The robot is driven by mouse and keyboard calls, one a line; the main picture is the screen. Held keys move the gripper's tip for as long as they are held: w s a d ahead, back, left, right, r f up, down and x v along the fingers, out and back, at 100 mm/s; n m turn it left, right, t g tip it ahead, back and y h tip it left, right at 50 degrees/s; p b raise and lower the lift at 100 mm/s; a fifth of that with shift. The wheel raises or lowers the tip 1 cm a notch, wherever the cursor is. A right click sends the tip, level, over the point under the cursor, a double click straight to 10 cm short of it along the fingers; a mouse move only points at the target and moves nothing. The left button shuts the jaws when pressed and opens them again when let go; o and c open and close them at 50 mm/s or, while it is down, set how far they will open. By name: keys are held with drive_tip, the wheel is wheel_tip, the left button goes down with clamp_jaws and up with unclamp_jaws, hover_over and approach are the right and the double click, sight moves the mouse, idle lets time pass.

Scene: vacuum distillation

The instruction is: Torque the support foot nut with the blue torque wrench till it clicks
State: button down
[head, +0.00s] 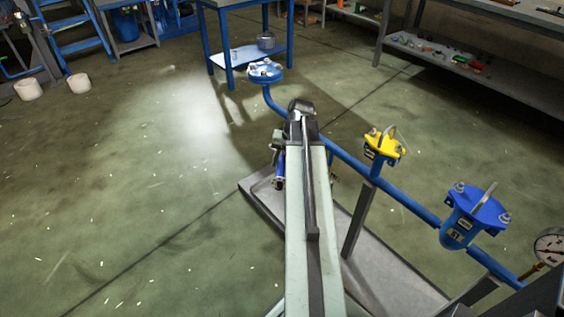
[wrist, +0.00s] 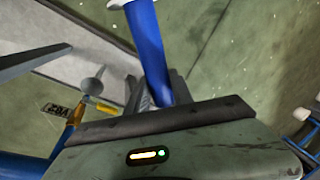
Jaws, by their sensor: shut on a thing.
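In the wrist view my gripper (wrist: 156,92) is shut on the blue torque wrench (wrist: 148,45), seen as a thick blue bar with a pale end at the top edge. In the head view a short blue piece (head: 279,165), apparently part of the wrench, shows just left of my arm, over the grey base plate. The jaws are hidden behind my arm there. I cannot make out the support foot nut or whether the wrench touches it.
A blue pipe (head: 400,197) runs along the grey base plate (head: 385,280), carrying a yellow valve (head: 382,147) and a blue valve (head: 474,215). A gauge (head: 549,246) is at right. A blue-legged table (head: 226,50) stands behind.

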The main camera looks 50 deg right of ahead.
drive_tip(key=w+a+m, duration=0.2)
drive_tip(key=shift+w, duration=0.3)
drive_tip(key=w+m, duration=0.1)
drive_tip(key=w+a+m+h, duration=0.1)
drive_tip(key=w, duration=0.1)
drive_tip(key=shift+a+t, duration=0.15)
drive_tip(key=shift+t, duration=0.15)
idle(0.3)
